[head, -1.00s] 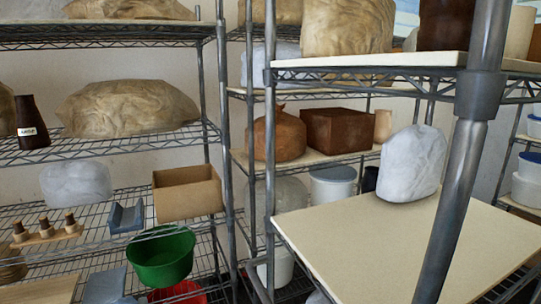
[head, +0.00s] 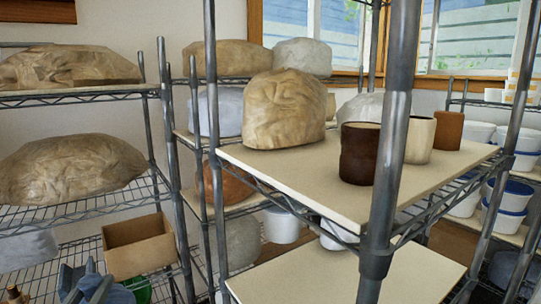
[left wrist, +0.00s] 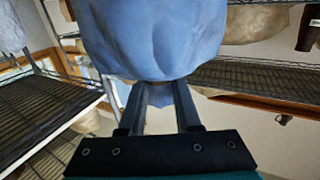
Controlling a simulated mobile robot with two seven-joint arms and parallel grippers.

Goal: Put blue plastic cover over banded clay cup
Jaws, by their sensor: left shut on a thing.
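The blue plastic cover (left wrist: 150,35) fills the upper middle of the left wrist view as a rounded, creased blue shape. My left gripper (left wrist: 158,88) is shut on its lower edge. A pale cup with orange-brown bands (head: 524,88) stands at the right edge of the head view, partly cut off by the frame. My right gripper is not in view.
A dark brown cup (head: 360,153), a beige cup (head: 420,140) and a terracotta cup (head: 448,131) stand on the pale shelf board (head: 290,185). A tan plastic-covered lump (head: 285,110) sits behind them. A metal post (head: 391,140) crosses the foreground. Lidded tubs (head: 505,205) fill shelves at right.

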